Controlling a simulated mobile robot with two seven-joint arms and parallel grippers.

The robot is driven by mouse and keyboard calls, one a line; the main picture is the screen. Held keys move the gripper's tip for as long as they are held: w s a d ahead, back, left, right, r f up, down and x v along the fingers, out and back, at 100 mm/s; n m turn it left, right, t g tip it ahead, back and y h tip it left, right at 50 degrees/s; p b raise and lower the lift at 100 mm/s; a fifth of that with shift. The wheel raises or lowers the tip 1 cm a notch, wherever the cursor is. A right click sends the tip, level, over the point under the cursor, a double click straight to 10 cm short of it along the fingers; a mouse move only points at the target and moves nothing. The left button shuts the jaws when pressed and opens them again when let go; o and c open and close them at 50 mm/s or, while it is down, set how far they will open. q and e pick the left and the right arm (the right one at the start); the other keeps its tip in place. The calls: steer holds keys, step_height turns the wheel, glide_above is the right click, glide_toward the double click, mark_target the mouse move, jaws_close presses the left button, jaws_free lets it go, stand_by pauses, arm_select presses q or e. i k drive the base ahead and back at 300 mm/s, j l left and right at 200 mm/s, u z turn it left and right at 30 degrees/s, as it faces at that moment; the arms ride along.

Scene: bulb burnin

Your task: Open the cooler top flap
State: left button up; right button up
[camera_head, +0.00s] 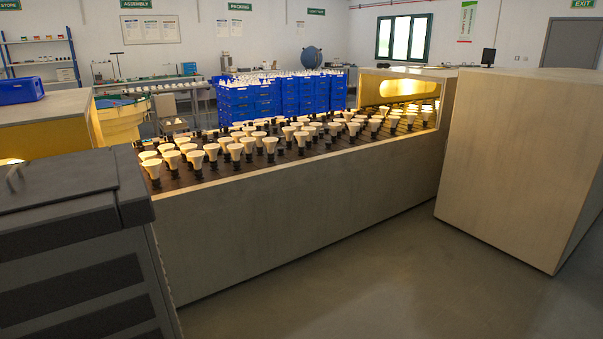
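A dark grey box, which looks like the cooler (85,285), stands at the lower left and is cut off by the picture's left edge. Its flat top flap (75,180) lies level and looks closed. A small light metal handle (14,176) sticks up on the flap near the left edge. The far left part of the box is out of view. Neither of my grippers is in view.
A long beige bench (300,220) carries rows of lit bulbs (235,150) in sockets. A large beige cabinet (520,160) stands at the right. Blue crates (250,100) are stacked behind. The grey floor (390,285) in front is clear.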

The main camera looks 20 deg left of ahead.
mark_target(43, 183)
steer(key=i+l+u, duration=0.1)
steer(key=i+u, duration=0.15)
steer(key=u, duration=0.2)
steer(key=i+l+u, duration=0.2)
steer(key=u, duration=0.25)
steer(key=i+l+u, duration=0.15)
steer(key=u, duration=0.25)
steer(key=i+l+u, duration=0.15)
steer(key=l+u, duration=0.3)
